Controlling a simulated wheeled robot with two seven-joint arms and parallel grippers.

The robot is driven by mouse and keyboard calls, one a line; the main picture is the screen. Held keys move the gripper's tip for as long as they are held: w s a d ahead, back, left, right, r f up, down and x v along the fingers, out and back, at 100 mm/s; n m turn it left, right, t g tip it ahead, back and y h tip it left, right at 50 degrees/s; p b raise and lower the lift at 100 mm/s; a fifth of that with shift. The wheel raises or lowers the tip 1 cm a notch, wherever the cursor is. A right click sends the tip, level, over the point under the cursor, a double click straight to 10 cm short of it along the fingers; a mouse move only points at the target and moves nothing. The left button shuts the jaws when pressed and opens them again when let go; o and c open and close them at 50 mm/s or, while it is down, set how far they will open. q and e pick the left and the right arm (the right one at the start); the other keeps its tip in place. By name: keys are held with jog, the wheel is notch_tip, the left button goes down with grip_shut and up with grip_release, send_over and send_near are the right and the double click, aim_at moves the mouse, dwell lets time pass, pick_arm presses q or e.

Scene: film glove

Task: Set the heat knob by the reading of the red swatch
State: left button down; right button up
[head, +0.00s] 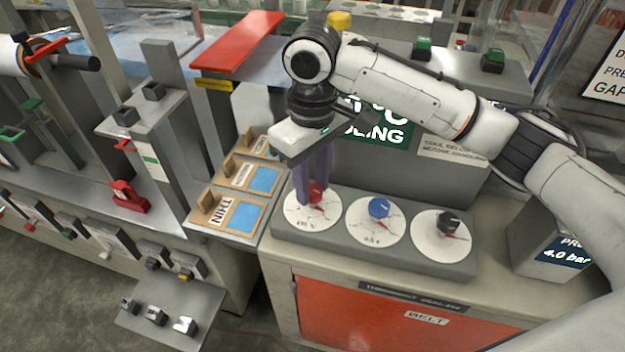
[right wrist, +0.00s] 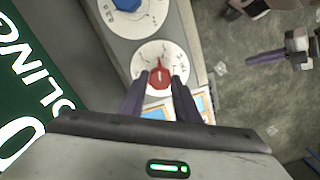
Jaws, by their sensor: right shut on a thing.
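A grey console (head: 375,250) carries three white dials with a red knob (head: 316,193), a blue knob (head: 379,208) and a black knob (head: 448,222). My right gripper (head: 314,190) points down with its purple fingers shut on the red knob. In the right wrist view the red knob (right wrist: 159,77) sits between the fingertips, its dial face partly covered. The dial markings are too small to read. Three wooden swatch boards with blue panels, the nearest marked THIN (head: 228,214), lie left of the console. I see no clearly red swatch. What looks like my left gripper (right wrist: 265,57) shows in the right wrist view.
A green COOLING-type sign (head: 385,130) stands behind the dials. A red slanted plate (head: 237,42) rises above the swatches. A pressure box marked 4.0 bar (head: 550,245) stands at the right. An orange panel (head: 350,312) fronts the bench.

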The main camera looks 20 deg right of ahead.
jog(key=n, duration=0.3)
jog(key=shift+n, duration=0.4)
jog(key=n, duration=0.4)
jog(key=shift+n, duration=0.3)
jog(key=n, duration=0.4)
jog(key=shift+r, duration=0.1)
jog(key=shift+n, duration=2)
jog(key=o, duration=1)
jog(key=shift+o, duration=0.2)
